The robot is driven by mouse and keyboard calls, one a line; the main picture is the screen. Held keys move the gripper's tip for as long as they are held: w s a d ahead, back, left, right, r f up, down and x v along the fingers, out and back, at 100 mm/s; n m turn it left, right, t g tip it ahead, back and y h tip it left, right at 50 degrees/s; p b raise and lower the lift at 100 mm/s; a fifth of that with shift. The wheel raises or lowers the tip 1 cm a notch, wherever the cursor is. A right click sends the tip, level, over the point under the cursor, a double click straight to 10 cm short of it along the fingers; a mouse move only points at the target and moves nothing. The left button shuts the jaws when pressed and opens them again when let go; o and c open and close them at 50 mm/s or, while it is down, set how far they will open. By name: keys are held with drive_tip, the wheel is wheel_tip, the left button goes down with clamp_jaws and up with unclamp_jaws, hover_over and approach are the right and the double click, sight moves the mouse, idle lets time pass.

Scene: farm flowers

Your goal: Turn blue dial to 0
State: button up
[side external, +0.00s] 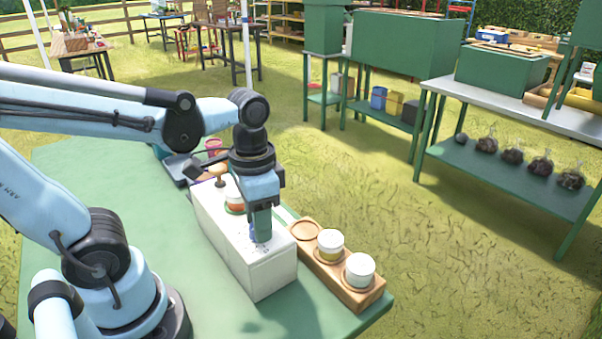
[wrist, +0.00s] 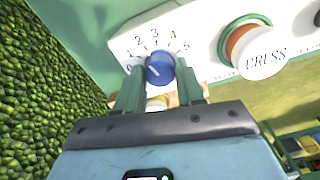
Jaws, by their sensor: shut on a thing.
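The blue dial (wrist: 160,68) sits on the face of a white box (side external: 243,250). Printed numbers 0 to 5 arc around the dial in the wrist view. A short pale mark on the dial points up and left, toward the low numbers; I cannot tell exactly which number it meets. My gripper (side external: 262,228) reaches down onto the top of the box. Its two green fingers stand on either side of the dial and are shut on it. In the side view the fingers hide most of the dial.
A white PRESS button (wrist: 264,60) with an orange and green collar is on the same box. A wooden tray (side external: 337,287) with white-lidded jars (side external: 359,269) stands right of the box. The green table (side external: 110,200) is clear at the front left.

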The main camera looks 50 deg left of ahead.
drive_tip(key=n, duration=0.5)
drive_tip(key=shift+n, duration=0.3)
drive_tip(key=n, duration=0.5)
drive_tip(key=shift+n, duration=0.3)
drive_tip(key=o, duration=1)
drive_tip(key=shift+o, duration=0.2)
drive_tip(key=shift+r, duration=0.1)
wheel_tip(320, 180, up, 12)
idle(0.3)
